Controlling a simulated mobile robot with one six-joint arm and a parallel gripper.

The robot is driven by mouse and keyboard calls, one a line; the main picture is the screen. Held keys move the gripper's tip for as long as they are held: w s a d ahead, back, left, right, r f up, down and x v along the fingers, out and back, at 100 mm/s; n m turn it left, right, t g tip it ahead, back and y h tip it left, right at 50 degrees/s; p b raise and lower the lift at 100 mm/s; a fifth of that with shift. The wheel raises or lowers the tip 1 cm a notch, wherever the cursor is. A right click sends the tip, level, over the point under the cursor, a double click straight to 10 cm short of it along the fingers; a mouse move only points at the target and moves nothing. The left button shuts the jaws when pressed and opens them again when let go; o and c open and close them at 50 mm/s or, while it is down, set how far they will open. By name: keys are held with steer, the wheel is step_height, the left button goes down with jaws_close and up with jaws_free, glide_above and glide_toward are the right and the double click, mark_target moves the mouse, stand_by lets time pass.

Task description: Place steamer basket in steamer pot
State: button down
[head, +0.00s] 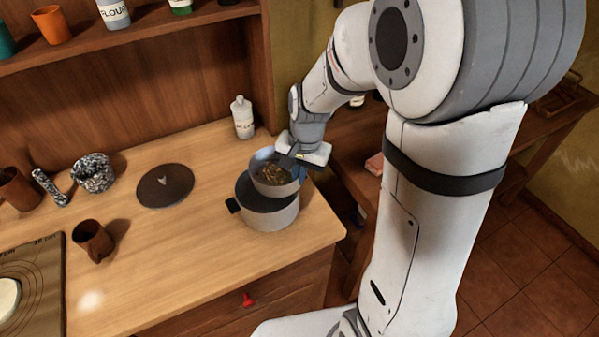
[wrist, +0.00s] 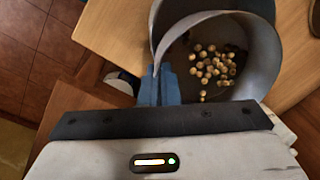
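The steamer pot (head: 270,216) stands on the wooden counter near its right front corner, a grey pot with a dark side handle. The steamer basket (head: 274,188), a smaller grey round vessel with small round pieces inside, is over the pot, overlapping its opening. In the wrist view the basket (wrist: 262,62) is close in front of my gripper, with the pot rim (wrist: 245,7) behind it. My gripper (wrist: 160,88) has its blue fingers at the basket's near wall and appears shut on it. In the head view my gripper (head: 300,176) is at the basket's right side. Whether the basket touches the pot is unclear.
A dark round lid (head: 165,186) lies left of the pot. A white bottle (head: 243,118) stands behind. A brown mug (head: 95,241), a mortar (head: 94,172) and a board (head: 40,290) are farther left. Free counter lies in front of the pot.

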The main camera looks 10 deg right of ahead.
steer(key=shift+f+b, duration=0.5)
steer(key=shift+f, duration=0.05)
steer(key=c, duration=1.7)
jaws_free()
steer(key=shift+r, duration=0.1)
steer(key=shift+r+p, duration=0.6)
step_height(320, 180, up, 12)
steer(key=d, duration=0.1)
steer(key=s+d+n+t, duration=0.1)
steer(key=s+n, duration=0.1)
steer(key=s, duration=0.2)
steer(key=s+d+n, duration=0.1)
steer(key=s+n, duration=0.1)
steer(key=s, duration=0.3)
steer(key=s+d+f+n+t+h, duration=0.1)
steer(key=s+d+n, duration=0.1)
steer(key=s, duration=0.3)
steer(key=shift+s+d+f+t+b, duration=0.1)
steer(key=shift+s+t+b, duration=0.1)
steer(key=shift+t+b, duration=0.15)
